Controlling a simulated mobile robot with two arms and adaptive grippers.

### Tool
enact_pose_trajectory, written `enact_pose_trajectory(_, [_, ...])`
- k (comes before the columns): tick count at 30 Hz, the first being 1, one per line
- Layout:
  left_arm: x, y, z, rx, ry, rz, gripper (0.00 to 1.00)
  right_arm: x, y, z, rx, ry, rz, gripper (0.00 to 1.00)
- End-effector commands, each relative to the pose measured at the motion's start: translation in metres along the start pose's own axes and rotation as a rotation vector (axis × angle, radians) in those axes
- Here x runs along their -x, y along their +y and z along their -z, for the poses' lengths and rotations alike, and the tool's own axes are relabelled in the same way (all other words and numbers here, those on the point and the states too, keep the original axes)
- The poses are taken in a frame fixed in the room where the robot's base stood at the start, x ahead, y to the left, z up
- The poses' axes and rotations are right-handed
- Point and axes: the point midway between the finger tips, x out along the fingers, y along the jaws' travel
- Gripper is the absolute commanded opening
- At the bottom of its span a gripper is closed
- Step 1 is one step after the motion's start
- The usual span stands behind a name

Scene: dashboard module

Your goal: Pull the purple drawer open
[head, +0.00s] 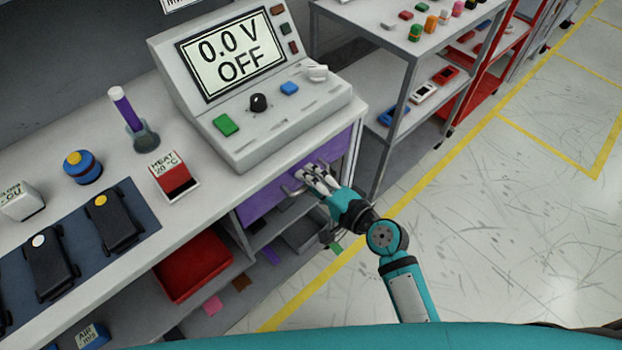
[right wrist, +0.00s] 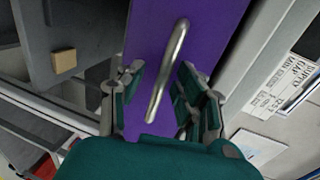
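The purple drawer (head: 262,203) sits under the bench top, below the grey power supply, and its front looks flush with the bench. It has a curved metal handle (right wrist: 168,72). My right gripper (head: 310,180) is at the drawer front, around the handle's place. In the right wrist view the gripper (right wrist: 158,92) is open, with its fingers on either side of the handle and a gap on both sides. The drawer's purple front (right wrist: 147,40) fills the space behind the handle. My left gripper is in neither view.
The grey power supply (head: 300,118) reads 0.0 V OFF on the bench (head: 215,200). A red bin (head: 195,265) is on the shelf below. A grey shelf rack (head: 375,45) stands to the right. The floor in front is clear.

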Motion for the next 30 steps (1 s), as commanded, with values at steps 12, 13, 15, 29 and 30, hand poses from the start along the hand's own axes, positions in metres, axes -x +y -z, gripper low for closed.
enact_pose_trajectory(12, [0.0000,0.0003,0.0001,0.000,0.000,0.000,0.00,-0.0006,-0.0002,-0.0001,0.000,0.000,0.001,0.12])
enact_pose_trajectory(13, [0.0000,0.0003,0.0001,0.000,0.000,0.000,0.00,-0.0006,-0.0002,-0.0001,0.000,0.000,0.001,0.08])
enact_pose_trajectory(15, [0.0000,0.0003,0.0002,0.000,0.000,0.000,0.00,-0.0005,-0.0002,-0.0001,0.000,0.000,0.001,0.00])
enact_pose_trajectory(29, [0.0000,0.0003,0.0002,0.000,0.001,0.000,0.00,-0.0004,0.0003,-0.0001,-0.001,0.000,0.000,0.00])
enact_pose_trajectory(30, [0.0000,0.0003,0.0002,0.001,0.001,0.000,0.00,-0.0003,0.0003,-0.0001,-0.001,0.000,0.000,0.00])
